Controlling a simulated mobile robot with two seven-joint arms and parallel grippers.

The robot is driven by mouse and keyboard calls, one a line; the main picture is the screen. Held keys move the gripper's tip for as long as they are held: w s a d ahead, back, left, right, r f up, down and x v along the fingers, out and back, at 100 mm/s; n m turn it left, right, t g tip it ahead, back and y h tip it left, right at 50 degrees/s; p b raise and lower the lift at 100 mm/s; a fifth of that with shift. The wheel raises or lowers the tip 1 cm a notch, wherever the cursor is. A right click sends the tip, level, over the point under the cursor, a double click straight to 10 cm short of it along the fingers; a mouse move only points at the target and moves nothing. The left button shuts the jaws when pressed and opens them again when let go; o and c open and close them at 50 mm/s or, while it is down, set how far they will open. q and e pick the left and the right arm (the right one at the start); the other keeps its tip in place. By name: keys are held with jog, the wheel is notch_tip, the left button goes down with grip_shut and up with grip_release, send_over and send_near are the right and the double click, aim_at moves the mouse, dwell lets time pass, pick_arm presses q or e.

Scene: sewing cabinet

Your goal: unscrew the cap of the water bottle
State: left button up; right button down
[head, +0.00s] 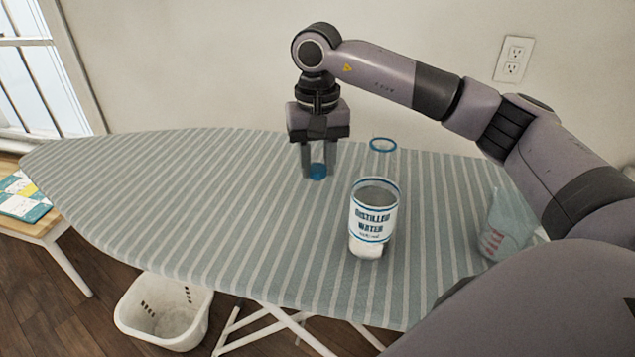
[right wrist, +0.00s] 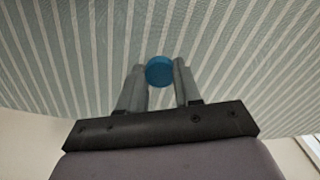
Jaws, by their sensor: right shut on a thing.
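The water bottle (head: 373,215) stands upright on the striped ironing board, with a label reading "distilled water". Its clear neck ends in a blue ring (head: 383,145), and no cap shows on top. My right gripper (head: 318,173) is to the left of the bottle's neck, pointing down, and shut on the blue cap (head: 317,171). The cap also shows between the fingertips in the right wrist view (right wrist: 159,71). The cap is apart from the bottle. I cannot tell whether it touches the board. My left gripper is not in view.
The ironing board (head: 200,190) has wide clear room left of the bottle. A white basket (head: 165,310) stands on the floor below. A wooden bench (head: 45,228) with papers is at left.

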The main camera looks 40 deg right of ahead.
aim_at(317, 168)
notch_tip(317, 168, down, 5)
jog(key=shift+r, duration=0.2)
jog(key=shift+f, duration=0.2)
jog(key=c, duration=0.8)
grip_release()
jog(key=shift+r, duration=0.1)
jog(key=shift+r, duration=0.25)
notch_tip(317, 168, up, 12)
jog(key=shift+f, duration=0.1)
